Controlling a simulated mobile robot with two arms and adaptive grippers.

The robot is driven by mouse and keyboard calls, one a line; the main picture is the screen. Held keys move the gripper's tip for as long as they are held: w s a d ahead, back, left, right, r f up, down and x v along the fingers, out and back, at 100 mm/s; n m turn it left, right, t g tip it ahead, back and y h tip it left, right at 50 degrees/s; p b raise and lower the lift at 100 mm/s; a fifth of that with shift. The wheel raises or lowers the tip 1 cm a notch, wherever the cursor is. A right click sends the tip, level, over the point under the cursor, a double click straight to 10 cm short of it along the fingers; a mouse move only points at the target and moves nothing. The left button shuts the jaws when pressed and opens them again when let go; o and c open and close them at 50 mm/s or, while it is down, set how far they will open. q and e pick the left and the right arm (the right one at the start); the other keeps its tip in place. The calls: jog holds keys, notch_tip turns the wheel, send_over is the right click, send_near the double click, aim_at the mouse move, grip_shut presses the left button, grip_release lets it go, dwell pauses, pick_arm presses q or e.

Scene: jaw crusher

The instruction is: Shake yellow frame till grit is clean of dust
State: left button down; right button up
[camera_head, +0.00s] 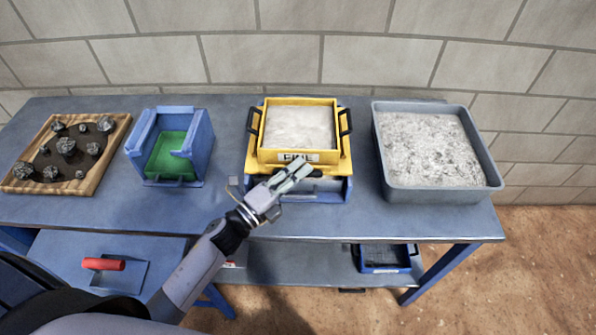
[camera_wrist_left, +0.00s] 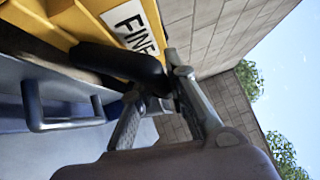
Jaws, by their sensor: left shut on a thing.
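The yellow frame (camera_head: 330,157) stands on a blue stand at the middle of the bench, with pale grit (camera_head: 298,127) inside it. It has black handles at its left and right sides and a "FINE" label (camera_head: 297,156) on its front. The label also shows in the left wrist view (camera_wrist_left: 131,27). My left gripper (camera_head: 297,177) is at the front of the frame, shut on its black front handle (camera_wrist_left: 118,64). The fingers partly hide the handle. My right gripper is out of view.
A grey tray of grey-white material (camera_head: 384,181) stands at the right. A blue box with a green inside (camera_head: 148,168) and a wooden tray of dark rocks (camera_head: 14,184) stand at the left. A brick wall rises behind.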

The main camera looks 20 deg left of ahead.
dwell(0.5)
pick_arm(q)
jog(key=shift+w+a, duration=0.15)
jog(key=shift+w, duration=0.15)
jog(key=c, duration=1.8)
grip_release()
jog(key=shift+c, duration=0.2)
jog(key=v, duration=1.2)
jog(key=shift+s+f, duration=0.1)
